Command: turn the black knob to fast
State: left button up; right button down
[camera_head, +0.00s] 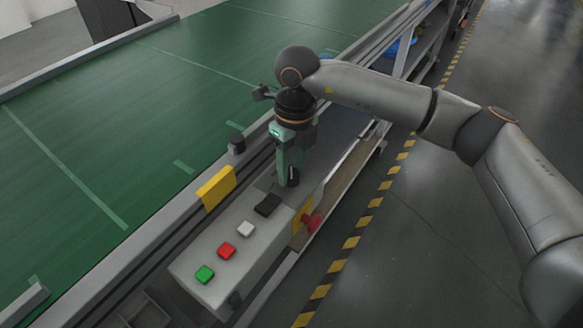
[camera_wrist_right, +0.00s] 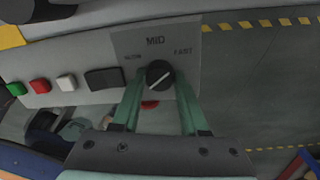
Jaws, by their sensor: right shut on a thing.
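The black knob (camera_wrist_right: 159,75) sits on a grey plate (camera_wrist_right: 125,46) marked SLOW at left, MID at top and FAST at right. A pale line on the knob runs diagonally from lower left to upper right, roughly toward the FAST side. My right gripper (camera_wrist_right: 160,82) has a green finger on each side of the knob and is shut on it. In the head view my right gripper (camera_head: 288,180) points down at the far end of the control box (camera_head: 205,250) and hides the knob. My left gripper is not in view.
Green (camera_head: 205,273), red (camera_head: 226,251) and white (camera_head: 246,229) buttons and a black rocker (camera_head: 268,205) line the box. A red emergency button (camera_head: 312,222) sticks out of its side. The green conveyor belt (camera_head: 120,120) lies left; open floor lies right.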

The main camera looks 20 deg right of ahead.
aim_at(294, 171)
jog(key=shift+m, duration=0.5)
jog(key=shift+c, duration=2.2)
grip_release()
notch_tip(294, 171, up, 13)
jog(key=shift+d+f, duration=0.2)
jog(key=shift+d, duration=0.1)
jog(key=shift+w, duration=0.1)
